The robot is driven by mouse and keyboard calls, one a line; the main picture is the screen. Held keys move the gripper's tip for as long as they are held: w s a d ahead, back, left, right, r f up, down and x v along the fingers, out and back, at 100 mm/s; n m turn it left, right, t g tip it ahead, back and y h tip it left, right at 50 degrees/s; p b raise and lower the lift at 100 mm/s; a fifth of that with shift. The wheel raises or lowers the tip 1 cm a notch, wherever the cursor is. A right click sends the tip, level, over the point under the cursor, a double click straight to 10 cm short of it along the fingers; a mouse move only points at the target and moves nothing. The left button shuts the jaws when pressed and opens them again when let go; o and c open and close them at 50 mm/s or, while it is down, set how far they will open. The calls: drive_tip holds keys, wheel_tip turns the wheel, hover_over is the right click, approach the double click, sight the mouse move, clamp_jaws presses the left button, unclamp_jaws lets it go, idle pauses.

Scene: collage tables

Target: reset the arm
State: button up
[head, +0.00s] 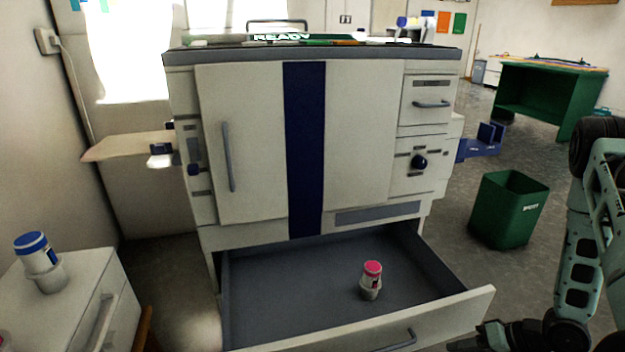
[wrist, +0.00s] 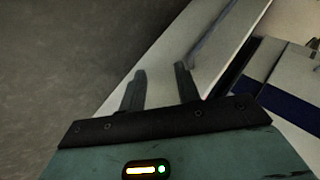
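My arm is folded at the right edge of the head view, and my gripper (head: 478,340) shows low there beside the front of the open drawer. In the wrist view my gripper (wrist: 160,72) has its two dark fingers apart, with nothing between them. The pale drawer front lies beyond the fingertips. I cannot tell how far it is from them.
The bottom drawer (head: 290,285) of the white cabinet (head: 255,150) is pulled out and holds a pink-capped jar (head: 371,281). A blue-capped jar (head: 40,262) stands on a low white cabinet at left. A green bin (head: 507,210) and green table (head: 550,95) stand at right.

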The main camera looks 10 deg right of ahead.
drive_tip(key=w+a+r+n+g+h, duration=0.1)
drive_tip(key=w+r+n+g+h, duration=0.1)
drive_tip(key=w+r+n+h, duration=0.5)
drive_tip(key=w+a+r, duration=0.3)
drive_tip(key=a+r, duration=0.8)
drive_tip(key=a, duration=0.1)
drive_tip(key=s+a+r+n+g, duration=0.2)
drive_tip(key=s+a+r, duration=0.4)
drive_tip(key=s+a, duration=0.35)
drive_tip(key=s+a+r+n+g, duration=0.2)
drive_tip(key=s+a+r, duration=0.5)
drive_tip(key=s, duration=0.4)
wheel_tip(320, 180, up, 36)
drive_tip(key=a+p, duration=0.1)
drive_tip(key=p, duration=3.5)
